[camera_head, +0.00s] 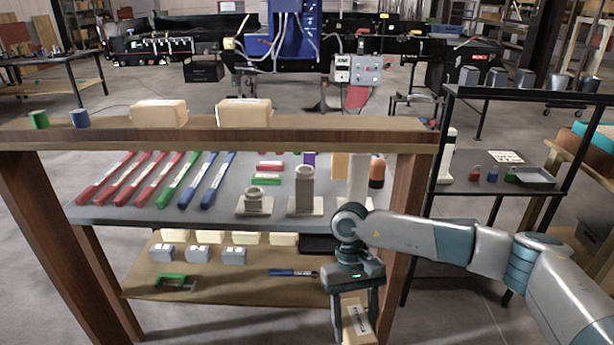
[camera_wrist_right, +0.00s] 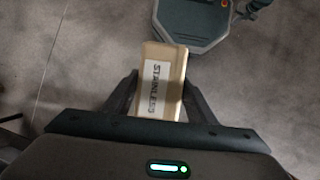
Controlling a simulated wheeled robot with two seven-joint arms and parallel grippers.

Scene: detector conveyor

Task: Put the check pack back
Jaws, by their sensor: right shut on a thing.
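A tan pack (camera_head: 357,318) with a white label is held between the fingers of my right gripper (camera_head: 354,318), low in front of the right end of the wooden shelf unit. In the right wrist view the pack (camera_wrist_right: 160,82) shows a label reading "STAINLESS", and my right gripper (camera_wrist_right: 155,98) is shut on it, with bare floor beyond. Two similar tan packs, a left one (camera_head: 158,113) and a right one (camera_head: 244,112), lie on the top board. Several more pale packs (camera_head: 247,238) lie on the lower shelf. My left gripper is not in view.
The wooden shelf unit (camera_head: 300,138) has a grey middle shelf with coloured bars and grey stands (camera_head: 305,190). The lower shelf holds grey blocks (camera_head: 197,253), a green clamp-like tool (camera_head: 175,282) and a blue tool (camera_head: 293,272). The top board is bare right of the packs. A black rack (camera_head: 505,95) stands right.

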